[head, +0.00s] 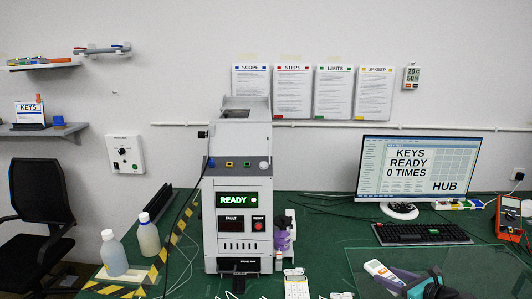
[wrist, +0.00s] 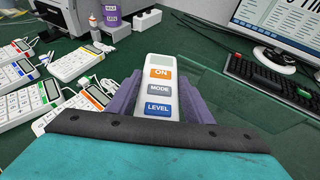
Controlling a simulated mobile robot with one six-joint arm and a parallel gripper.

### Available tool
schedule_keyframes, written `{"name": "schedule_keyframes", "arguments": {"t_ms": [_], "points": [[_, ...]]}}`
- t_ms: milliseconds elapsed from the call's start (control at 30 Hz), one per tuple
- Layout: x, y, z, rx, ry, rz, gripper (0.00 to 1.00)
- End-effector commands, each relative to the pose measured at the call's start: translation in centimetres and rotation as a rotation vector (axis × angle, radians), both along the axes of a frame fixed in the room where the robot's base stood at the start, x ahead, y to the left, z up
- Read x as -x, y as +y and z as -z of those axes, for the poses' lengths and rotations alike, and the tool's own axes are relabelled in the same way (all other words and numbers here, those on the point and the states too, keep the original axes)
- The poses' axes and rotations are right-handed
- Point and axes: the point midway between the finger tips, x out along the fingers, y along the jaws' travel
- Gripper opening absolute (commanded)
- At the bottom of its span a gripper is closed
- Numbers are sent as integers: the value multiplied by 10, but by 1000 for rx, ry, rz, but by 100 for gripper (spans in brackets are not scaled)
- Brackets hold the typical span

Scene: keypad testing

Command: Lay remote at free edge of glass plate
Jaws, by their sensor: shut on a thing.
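The remote (wrist: 158,88) is white, with an orange ON button above grey MODE and blue LEVEL buttons. My gripper (wrist: 157,92) is shut on it, its purple fingers on both sides of the remote. In the head view my gripper (head: 385,275) and the remote (head: 376,268) show at the lower right, over the near left part of the glass plate (head: 480,262). The plate is clear and lies on the green table; its edge also shows in the wrist view (wrist: 215,68). I cannot tell whether the remote touches the plate.
A black keyboard (head: 420,233) and a monitor (head: 418,170) stand behind the plate. Several white keypads (wrist: 72,64) lie to the left of my gripper. The tall grey test machine (head: 238,190) stands mid-table. An orange meter (head: 508,219) is at the right.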

Motion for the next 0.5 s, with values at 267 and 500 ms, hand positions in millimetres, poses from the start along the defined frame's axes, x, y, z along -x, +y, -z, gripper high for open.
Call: {"name": "schedule_keyframes", "arguments": {"t_ms": [267,500], "points": [[-26,72,-15,2,-1,-137,18],[-39,136,-27,0,-1,-257,18]]}}
